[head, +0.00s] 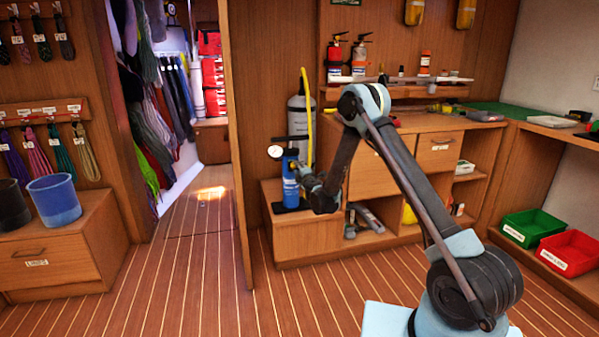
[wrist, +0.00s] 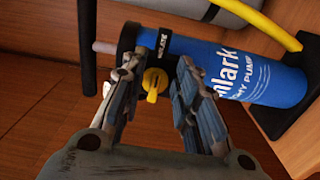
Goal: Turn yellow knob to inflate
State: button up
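The yellow knob (wrist: 154,84) sits on the black collar at the top end of a blue pump cylinder (wrist: 232,72), which appears lying sideways in the wrist view. My gripper (wrist: 155,75) is open, with one finger on each side of the knob. I cannot tell whether the fingers touch it. In the head view the blue pump (head: 291,182) stands upright on a low wooden cabinet, with a round gauge above it. My gripper (head: 308,178) is right beside the pump there, and the knob is hidden.
A grey cylinder (head: 299,125) and a yellow hose (head: 309,110) stand just behind the pump. A wooden partition (head: 238,150) rises to its left. Drawers (head: 375,175) are to the right. The striped floor in front is clear.

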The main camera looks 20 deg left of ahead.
jog(key=v, duration=0.7)
jog(key=shift+s, duration=0.2)
jog(key=shift+d, duration=0.1)
